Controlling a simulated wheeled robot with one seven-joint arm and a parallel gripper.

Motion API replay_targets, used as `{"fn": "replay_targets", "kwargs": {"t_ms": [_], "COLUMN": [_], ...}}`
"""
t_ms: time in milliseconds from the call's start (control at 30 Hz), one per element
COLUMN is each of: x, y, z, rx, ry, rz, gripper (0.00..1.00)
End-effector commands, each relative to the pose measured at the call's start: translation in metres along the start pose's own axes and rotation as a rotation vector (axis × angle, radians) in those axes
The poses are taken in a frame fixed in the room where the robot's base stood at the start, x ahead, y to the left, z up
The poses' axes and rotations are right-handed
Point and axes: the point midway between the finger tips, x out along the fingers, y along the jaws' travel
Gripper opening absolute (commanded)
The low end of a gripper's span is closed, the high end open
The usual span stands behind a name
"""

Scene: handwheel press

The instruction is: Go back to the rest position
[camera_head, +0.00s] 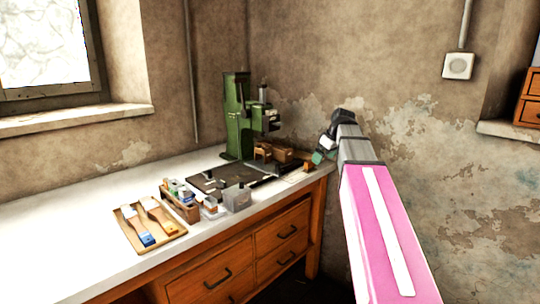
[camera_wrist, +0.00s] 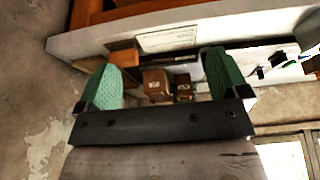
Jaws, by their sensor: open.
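My gripper (camera_wrist: 162,82) is open in the wrist view, its two green finger pads wide apart. Nothing is held between them. Brown wooden blocks (camera_wrist: 157,84) show beyond the gap, on the bench. In the head view my pink arm reaches in from the lower right, and my gripper (camera_head: 318,157) is at its far end, by the right end of the bench. The green handwheel press (camera_head: 238,118) stands upright at the back of the bench, left of my gripper. Small brown blocks (camera_head: 282,155) are near the press's foot.
The white bench top (camera_head: 60,235) is clear at the left. A tray with brushes (camera_head: 128,215), a wooden box of small items (camera_head: 172,205), a grey container (camera_head: 237,199) and a dark mat (camera_head: 217,184) lie along it. A wall closes the right side, with a socket (camera_head: 458,66).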

Motion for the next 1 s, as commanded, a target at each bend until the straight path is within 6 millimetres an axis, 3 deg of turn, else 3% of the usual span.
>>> {"fn": "replay_targets", "kwargs": {"t_ms": [333, 567, 767, 1000], "x": [0.025, 0.056, 0.094, 0.161], "y": [-0.007, -0.016, -0.03, -0.061], "z": [0.014, 0.031, 0.055, 0.106], "rx": [0.055, 0.123, 0.209, 0.374], "ry": [-0.024, -0.053, -0.092, -0.17], "rz": [0.0, 0.0, 0.005, 0.026], "gripper": [0.93, 0.93, 0.93, 0.93]}}
